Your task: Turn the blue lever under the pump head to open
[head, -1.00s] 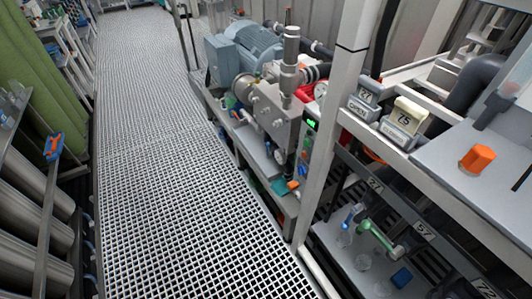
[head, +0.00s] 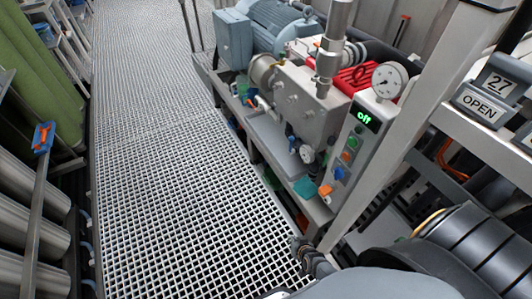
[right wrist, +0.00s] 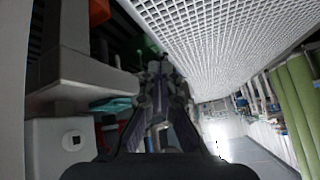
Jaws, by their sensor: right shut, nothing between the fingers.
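The pump stands at the upper middle of the head view, with a blue-grey motor (head: 275,28) and a metal pump head (head: 312,98). Small fittings sit under the pump head; I cannot make out the blue lever for certain among them. A blue knob (head: 339,173) is low on the control panel (head: 362,138), whose display reads "off". My right gripper (head: 300,246) is shut and empty over the grating, in front of and below the pump, apart from it. Its dark fingers also show in the right wrist view (right wrist: 156,72). My left gripper is out of view.
An orange piece (head: 325,190) and a teal piece (head: 304,188) lie at the pump stand's near corner. A pale frame post (head: 420,110) stands right of the panel. An "OPEN" sign (head: 479,110) is at right. The grating walkway (head: 190,170) is clear.

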